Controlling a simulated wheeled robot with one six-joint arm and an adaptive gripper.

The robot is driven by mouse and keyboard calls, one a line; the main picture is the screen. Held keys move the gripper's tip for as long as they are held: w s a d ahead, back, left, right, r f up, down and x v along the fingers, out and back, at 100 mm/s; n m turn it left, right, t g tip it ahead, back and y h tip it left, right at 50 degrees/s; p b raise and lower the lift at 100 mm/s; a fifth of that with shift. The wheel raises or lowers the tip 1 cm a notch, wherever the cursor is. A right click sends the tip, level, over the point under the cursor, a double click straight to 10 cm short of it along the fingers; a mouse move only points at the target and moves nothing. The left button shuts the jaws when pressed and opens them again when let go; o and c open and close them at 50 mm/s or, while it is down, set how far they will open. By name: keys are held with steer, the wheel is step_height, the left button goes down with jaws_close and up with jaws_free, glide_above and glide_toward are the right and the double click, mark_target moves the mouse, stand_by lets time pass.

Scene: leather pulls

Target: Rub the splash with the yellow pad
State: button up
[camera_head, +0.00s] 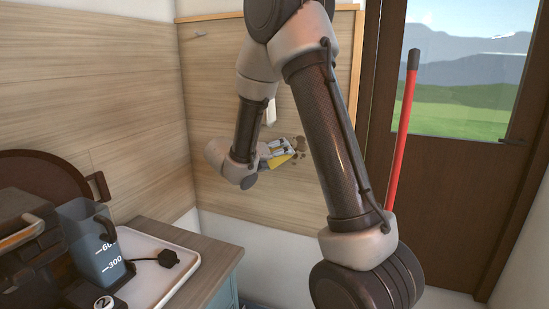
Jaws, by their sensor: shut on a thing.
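My gripper (284,150) is at the wooden wall panel in the middle of the view, shut on the yellow pad (281,161). Only part of the pad shows beneath the fingers. The splash (301,146) is a small brown stain of several spots on the panel, just right of the fingertips. The pad is beside the splash or over its left part; I cannot tell whether it touches the panel. My forearm hides some of the panel to the right of the splash.
A counter (219,264) at the lower left bears a white tray (190,258), a measuring jug (92,245) and a black object (170,259). A red-handled pole (402,140) stands before the brown door (450,190) on the right. A small hook (199,34) is on the panel.

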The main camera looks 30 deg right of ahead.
mark_target(287, 157)
steer(key=shift+w+d, duration=0.3)
steer(key=shift+d, duration=0.1)
steer(key=shift+s, duration=0.1)
steer(key=shift+s+d, duration=0.65)
steer(key=shift+s, duration=0.2)
steer(key=shift+s+d, duration=0.65)
steer(key=shift+s, duration=0.2)
steer(key=shift+s+d+r, duration=0.1)
steer(key=shift+s+d, duration=1.3)
steer(key=shift+s, duration=0.2)
steer(key=shift+w+a+r, duration=0.4)
steer(key=shift+w+a, duration=0.5)
steer(key=shift+w, duration=0.25)
steer(key=shift+w+a+r, duration=0.45)
steer(key=shift+w+a, duration=0.45)
steer(key=shift+w, duration=0.25)
steer(key=shift+w+a+r, duration=0.4)
steer(key=shift+w+a, duration=0.5)
steer(key=shift+w, duration=0.25)
steer(key=shift+r, duration=1.35)
steer(key=shift+s+d, duration=0.7)
steer(key=shift+s, duration=0.2)
steer(key=shift+s+d, duration=0.65)
steer(key=shift+s, duration=0.25)
steer(key=shift+s+d, duration=1.4)
steer(key=shift+s, duration=0.2)
